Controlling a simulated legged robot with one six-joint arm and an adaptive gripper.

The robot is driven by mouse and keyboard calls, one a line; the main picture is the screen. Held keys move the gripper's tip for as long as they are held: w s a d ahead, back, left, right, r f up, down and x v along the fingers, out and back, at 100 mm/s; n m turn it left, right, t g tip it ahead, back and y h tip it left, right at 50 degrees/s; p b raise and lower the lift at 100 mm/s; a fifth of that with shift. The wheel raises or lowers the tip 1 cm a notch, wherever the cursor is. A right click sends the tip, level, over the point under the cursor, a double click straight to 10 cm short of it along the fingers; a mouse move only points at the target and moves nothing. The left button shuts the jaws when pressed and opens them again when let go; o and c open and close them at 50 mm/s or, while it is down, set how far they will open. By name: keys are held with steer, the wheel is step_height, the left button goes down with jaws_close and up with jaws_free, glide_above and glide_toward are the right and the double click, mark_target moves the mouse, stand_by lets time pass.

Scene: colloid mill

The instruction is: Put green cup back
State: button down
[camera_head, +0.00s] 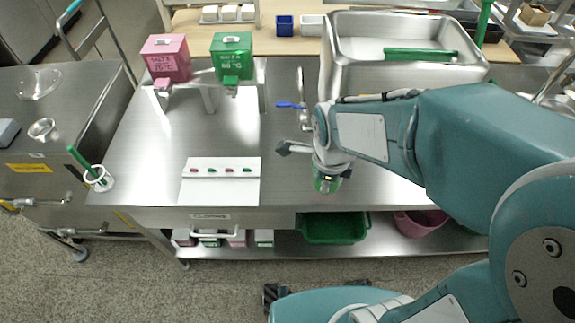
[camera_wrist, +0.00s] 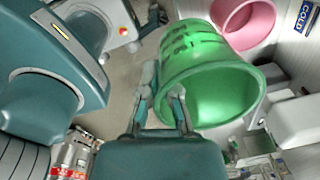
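The green cup (camera_head: 325,183) is at the end of my arm, over the front edge of the steel table. In the wrist view the cup (camera_wrist: 207,70) is large and tilted, with its open mouth towards the lower right and dark markings on its wall. My gripper (camera_wrist: 163,92) is at the cup's rim. One finger lies outside the wall and the other at the mouth, so the wall appears pinched between them. In the head view my arm hides most of my gripper.
Pink (camera_head: 167,57) and green (camera_head: 232,56) dispensers stand on a rack at the back left. A white panel (camera_head: 221,181) lies in front. A steel basin (camera_head: 400,70) is at the back. A green bin (camera_head: 333,228) and pink bucket (camera_head: 420,222) sit on the lower shelf. A blue-handled tap (camera_head: 291,105) is nearby.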

steer(key=w+a+f, duration=0.3)
steer(key=w+f, duration=0.1)
steer(key=w+a+f, duration=0.4)
steer(key=shift+w+a+f, duration=0.2)
steer(key=shift+a, duration=0.1)
steer(key=shift+w+a+f, duration=0.1)
steer(key=shift+f, duration=0.15)
steer(key=shift+w+f, duration=0.1)
steer(key=shift+f, duration=1.45)
steer(key=c, duration=0.8)
jaws_free()
steer(key=shift+f, duration=0.1)
step_height(320, 180, up, 12)
steer(key=shift+s, duration=0.3)
